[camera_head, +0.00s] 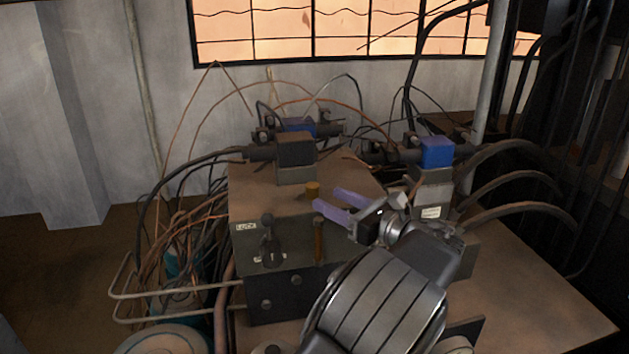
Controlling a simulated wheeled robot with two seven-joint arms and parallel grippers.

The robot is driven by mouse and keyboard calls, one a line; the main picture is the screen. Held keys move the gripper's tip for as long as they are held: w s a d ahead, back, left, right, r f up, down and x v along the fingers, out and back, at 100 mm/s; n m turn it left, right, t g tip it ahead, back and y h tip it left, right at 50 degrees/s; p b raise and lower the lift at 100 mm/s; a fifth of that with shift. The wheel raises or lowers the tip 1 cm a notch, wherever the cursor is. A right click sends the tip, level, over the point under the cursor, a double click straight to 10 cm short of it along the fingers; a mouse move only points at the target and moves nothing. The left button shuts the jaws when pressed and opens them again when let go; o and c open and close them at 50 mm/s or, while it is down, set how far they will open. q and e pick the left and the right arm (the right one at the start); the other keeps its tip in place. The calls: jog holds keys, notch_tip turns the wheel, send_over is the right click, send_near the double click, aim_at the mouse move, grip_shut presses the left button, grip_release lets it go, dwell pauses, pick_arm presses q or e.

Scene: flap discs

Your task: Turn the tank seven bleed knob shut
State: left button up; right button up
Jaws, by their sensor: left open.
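My left gripper (328,198) has two pale purple fingers, open and apart with nothing between them. Its fingertips point left, close to a small brass-coloured knob (313,190) on top of the brown metal block (255,188). I cannot tell whether they touch it. A dark knob or lever (268,241) sits on the block's front face between small labels. A brass-coloured upright piece (319,240) is on the same face, to its right. The labels are too small to read surely, so I cannot tell which knob is tank seven's. My right gripper is not in view.
Black valve bodies with blue tops (437,152) and loose cables stand behind and right of the block. Bent metal pipes (175,288) and tangled wires crowd its left. Thick black hoses (520,150) run at right. A flat brown surface (540,300) at lower right is mostly clear.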

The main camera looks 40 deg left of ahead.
aim_at(318, 192)
pick_arm(q)
jog(key=shift+w+d+f+g, duration=0.2)
jog(key=shift+w+d+g, duration=0.15)
jog(key=shift+w, duration=0.25)
jog(key=shift+s+d+r, duration=0.1)
jog(key=shift+s+r, duration=0.05)
jog(key=shift+s, duration=0.15)
jog(key=a, duration=0.5)
jog(key=a+p, duration=0.1)
jog(key=a, duration=0.2)
jog(key=shift+w, duration=0.3)
grip_shut()
